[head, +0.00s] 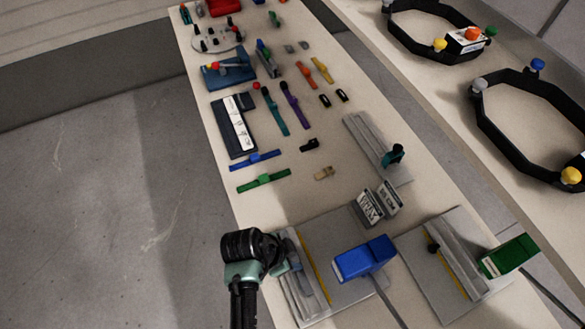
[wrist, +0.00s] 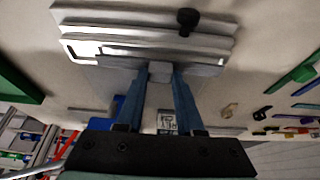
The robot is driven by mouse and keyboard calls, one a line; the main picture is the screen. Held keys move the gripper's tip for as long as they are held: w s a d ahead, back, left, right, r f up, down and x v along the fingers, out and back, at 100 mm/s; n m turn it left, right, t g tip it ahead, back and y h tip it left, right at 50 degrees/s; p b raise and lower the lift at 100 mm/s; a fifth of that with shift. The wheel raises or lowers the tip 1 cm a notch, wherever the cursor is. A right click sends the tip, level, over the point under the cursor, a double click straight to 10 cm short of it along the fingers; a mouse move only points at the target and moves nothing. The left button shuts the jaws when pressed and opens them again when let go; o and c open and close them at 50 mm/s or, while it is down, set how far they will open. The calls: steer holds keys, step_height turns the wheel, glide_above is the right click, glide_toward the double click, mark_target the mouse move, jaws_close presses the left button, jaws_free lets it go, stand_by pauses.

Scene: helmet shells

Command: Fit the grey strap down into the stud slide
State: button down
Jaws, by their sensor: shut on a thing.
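The grey strap (wrist: 205,69) is a long flat bar with a small raised block at its middle. My gripper (wrist: 160,78) is shut on that block in the wrist view, one blue finger on each side. The strap lies lengthwise along the grey stud slide (wrist: 130,30), which has stepped rails, an open slot at one end and a black knob (wrist: 187,18). I cannot tell whether the strap touches the slide or hangs just above it. In the head view my gripper (head: 284,262) is over the left grey plate (head: 335,225), and my arm covers part of the slide.
A blue block (head: 365,258) stands just right of my gripper. Another plate (head: 450,285) with a green block (head: 510,256) is further right. White labels (head: 375,205) stand behind. Blue (head: 255,160) and green (head: 263,180) straps lie further back. Bare floor is left.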

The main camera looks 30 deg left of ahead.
steer(key=shift+f+b, duration=0.75)
steer(key=shift+f, duration=0.25)
steer(key=shift+c, duration=2.3)
jaws_free()
steer(key=shift+r, duration=0.15)
steer(key=v, duration=1.2)
steer(key=shift+r, duration=0.35)
steer(key=shift+s+a, duration=0.1)
